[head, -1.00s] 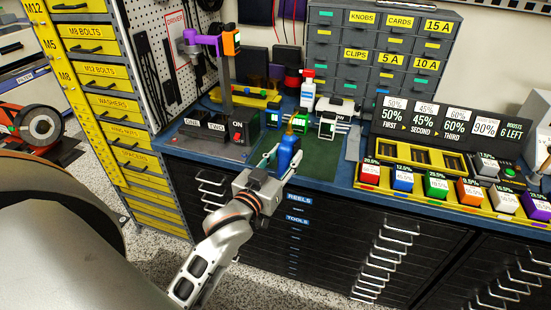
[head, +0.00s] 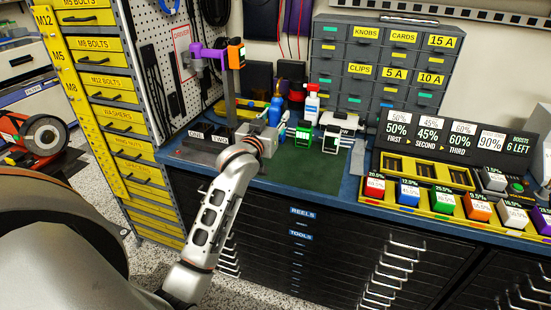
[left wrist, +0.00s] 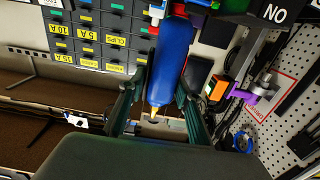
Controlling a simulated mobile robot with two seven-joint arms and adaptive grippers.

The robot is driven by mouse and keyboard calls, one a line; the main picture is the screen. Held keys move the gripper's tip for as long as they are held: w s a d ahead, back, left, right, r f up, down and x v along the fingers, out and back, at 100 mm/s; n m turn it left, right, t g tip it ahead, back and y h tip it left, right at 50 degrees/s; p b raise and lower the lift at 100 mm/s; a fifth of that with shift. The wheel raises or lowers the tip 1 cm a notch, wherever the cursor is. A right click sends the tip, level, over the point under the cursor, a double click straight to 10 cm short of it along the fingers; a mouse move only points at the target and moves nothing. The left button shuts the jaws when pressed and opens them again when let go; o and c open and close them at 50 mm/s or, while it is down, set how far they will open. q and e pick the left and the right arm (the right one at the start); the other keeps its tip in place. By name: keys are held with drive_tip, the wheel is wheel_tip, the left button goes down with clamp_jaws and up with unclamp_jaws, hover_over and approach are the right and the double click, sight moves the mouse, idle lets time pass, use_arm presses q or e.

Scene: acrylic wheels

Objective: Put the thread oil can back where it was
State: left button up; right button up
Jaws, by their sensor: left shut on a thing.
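The thread oil can is a blue bottle (head: 275,110) with a yellow tip, which shows in the left wrist view (left wrist: 171,58). My left gripper (head: 270,130) is shut on it, with one dark finger on each side of the bottle in the left wrist view (left wrist: 160,88). In the head view the can is toward the back of the bench, beside the yellow tray (head: 252,105). My gripper hides its lower part, so I cannot tell whether it touches the bench. My right gripper is not in view.
A post with a purple arm (head: 228,85) rises at the left.

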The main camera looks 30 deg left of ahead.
use_arm(q)
wheel_tip(320, 180, down, 9)
drive_tip(key=shift+r+b, duration=0.15)
drive_tip(key=shift+b, duration=0.4)
wheel_tip(320, 180, down, 5)
drive_tip(key=shift+r+b, duration=0.1)
drive_tip(key=shift+b, duration=0.3)
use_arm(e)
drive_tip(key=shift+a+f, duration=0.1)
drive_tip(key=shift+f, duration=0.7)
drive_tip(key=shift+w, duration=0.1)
use_arm(q)
drive_tip(key=o, duration=0.6)
drive_tip(key=shift+f, duration=0.2)
drive_tip(key=shift+o, duration=0.6)
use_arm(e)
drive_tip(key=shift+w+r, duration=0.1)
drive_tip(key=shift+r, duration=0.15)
